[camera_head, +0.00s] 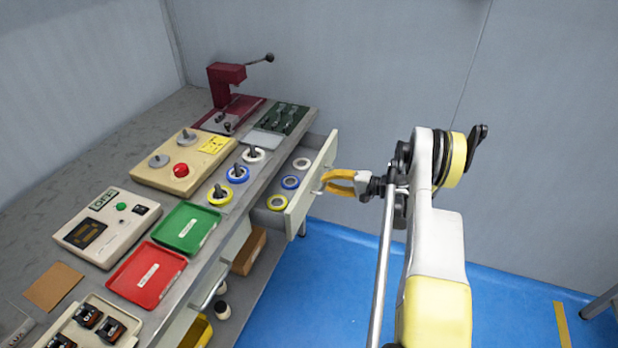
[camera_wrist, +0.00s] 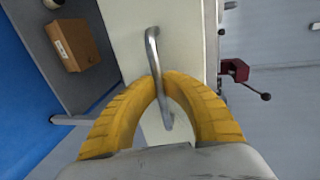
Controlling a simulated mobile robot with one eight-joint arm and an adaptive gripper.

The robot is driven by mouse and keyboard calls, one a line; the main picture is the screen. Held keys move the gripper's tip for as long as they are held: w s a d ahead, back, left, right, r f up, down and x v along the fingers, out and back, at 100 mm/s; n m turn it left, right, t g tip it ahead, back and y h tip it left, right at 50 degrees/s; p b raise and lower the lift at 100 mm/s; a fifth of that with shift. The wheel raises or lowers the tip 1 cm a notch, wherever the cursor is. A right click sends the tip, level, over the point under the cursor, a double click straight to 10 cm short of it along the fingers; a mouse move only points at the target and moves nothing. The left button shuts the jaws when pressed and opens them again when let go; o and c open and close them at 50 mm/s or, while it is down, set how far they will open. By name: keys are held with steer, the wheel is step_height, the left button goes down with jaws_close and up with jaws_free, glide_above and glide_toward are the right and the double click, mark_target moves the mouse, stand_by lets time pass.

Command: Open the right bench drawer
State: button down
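The right bench drawer is pulled well out from under the bench's right end, its pale front panel (camera_head: 301,207) standing away from the bench. Several tape rolls, white, blue and yellow-rimmed, show inside it. The drawer's metal bar handle (camera_wrist: 153,50) runs across the front panel in the wrist view. My gripper (camera_head: 327,181) is at the outer face of the front panel, at the handle. In the wrist view its yellow fingers (camera_wrist: 160,84) close together around the middle of the handle. The fingers hide part of the handle.
The bench top holds a red tray (camera_head: 147,281), a green tray (camera_head: 185,228), a control box (camera_head: 186,160) with a red button, and a dark red press (camera_head: 226,82). A cardboard box (camera_head: 249,252) sits below the bench.

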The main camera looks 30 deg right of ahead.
steer(key=v, duration=0.2)
steer(key=shift+s+d+f, duration=0.15)
steer(key=shift+s+d, duration=0.15)
steer(key=shift+d, duration=0.05)
steer(key=c, duration=2)
jaws_free()
steer(key=shift+s+d, duration=0.15)
steer(key=shift+s, duration=0.2)
steer(key=o, duration=0.5)
steer(key=shift+w, duration=0.1)
steer(key=v, duration=1.2)
